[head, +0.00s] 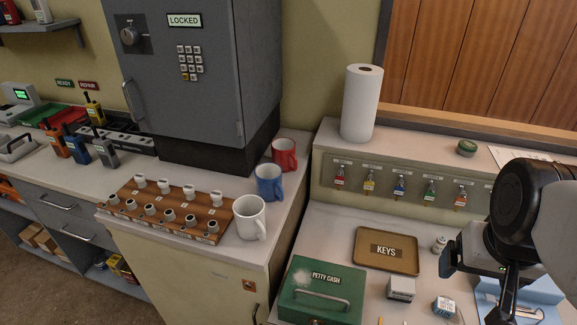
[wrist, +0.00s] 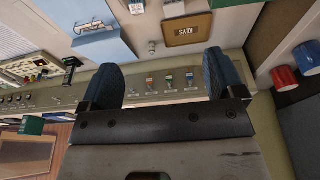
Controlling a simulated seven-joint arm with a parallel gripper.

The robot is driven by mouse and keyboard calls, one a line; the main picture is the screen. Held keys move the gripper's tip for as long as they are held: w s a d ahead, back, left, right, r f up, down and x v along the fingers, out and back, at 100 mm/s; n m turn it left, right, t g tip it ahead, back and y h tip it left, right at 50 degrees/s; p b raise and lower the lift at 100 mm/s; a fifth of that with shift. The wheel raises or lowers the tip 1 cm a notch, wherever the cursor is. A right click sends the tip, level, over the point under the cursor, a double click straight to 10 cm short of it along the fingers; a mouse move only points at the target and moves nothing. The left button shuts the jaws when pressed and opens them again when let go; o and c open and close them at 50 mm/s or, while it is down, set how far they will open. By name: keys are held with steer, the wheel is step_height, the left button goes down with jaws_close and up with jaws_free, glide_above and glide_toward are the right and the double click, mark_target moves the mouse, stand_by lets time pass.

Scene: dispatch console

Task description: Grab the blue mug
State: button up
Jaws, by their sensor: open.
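The blue mug (head: 269,183) stands upright on the left counter, between the red mug (head: 285,154) behind it and the white mug (head: 250,217) in front. Its handle points right in the head view. My gripper (head: 474,282) is open and empty at the right, over the lower desk, well apart from the mug. In the wrist view the blue mug (wrist: 308,57) shows at the right edge, partly cut off, beside the red mug (wrist: 285,78). Both fingers (wrist: 160,76) are spread with nothing between them.
A wooden rack (head: 170,207) of several knobbed stamps lies left of the mugs. A grey locked cabinet (head: 190,75) stands behind them. A raised ledge (head: 420,140) with a paper towel roll (head: 361,103) lies to their right. A green cash box (head: 322,290) and keys tray (head: 387,250) sit on the desk.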

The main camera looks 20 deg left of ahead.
steer(key=shift+o, duration=0.4)
steer(key=shift+o, duration=0.7)
steer(key=w+a+f+n+t, duration=0.2)
steer(key=w+a+t, duration=0.15)
steer(key=w, duration=0.75)
steer(key=n+t+y, duration=0.3)
steer(key=n+y, duration=0.5)
steer(key=y, duration=0.3)
glide_above(272, 186)
steer(key=s+d, duration=0.2)
steer(key=d, duration=0.2)
step_height(272, 186, down, 6)
steer(key=shift+s+d+f, duration=0.2)
steer(key=shift+f, duration=0.05)
